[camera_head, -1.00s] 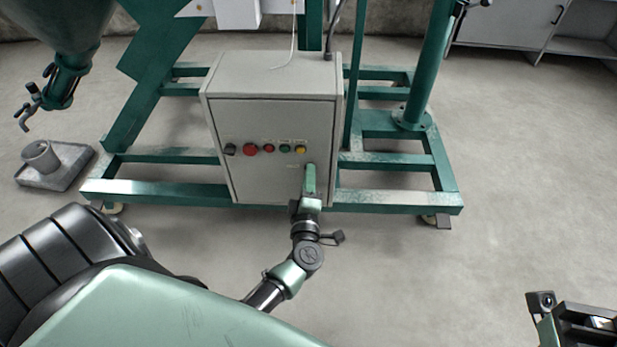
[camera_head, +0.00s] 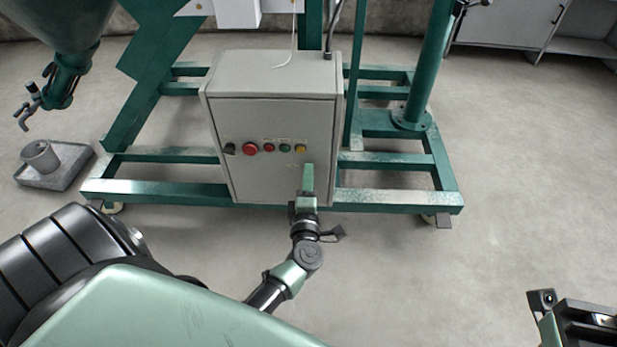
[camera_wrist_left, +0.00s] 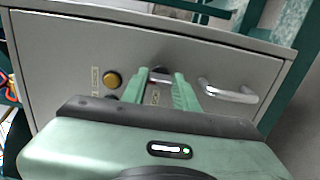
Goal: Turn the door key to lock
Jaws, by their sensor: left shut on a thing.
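The grey control cabinet (camera_head: 268,120) stands upright with its door shut. My left gripper (camera_head: 308,170) is at the lower right of the door front, below the row of buttons. In the left wrist view, the fingers of my left gripper (camera_wrist_left: 160,88) point at the cabinet door (camera_wrist_left: 60,50). They are shut on a small silver part at the lock, which I take as the door key (camera_wrist_left: 160,76). Most of the key is hidden between the fingers. Part of my right arm's end shows at the lower right of the head view, with its fingers not clear.
A silver door handle (camera_wrist_left: 228,92) is right of the fingers in the wrist view, and a yellow button (camera_wrist_left: 112,80) is left. A green steel frame (camera_head: 400,198) surrounds the cabinet. A grey tray (camera_head: 70,170) lies at left. The floor at right is clear.

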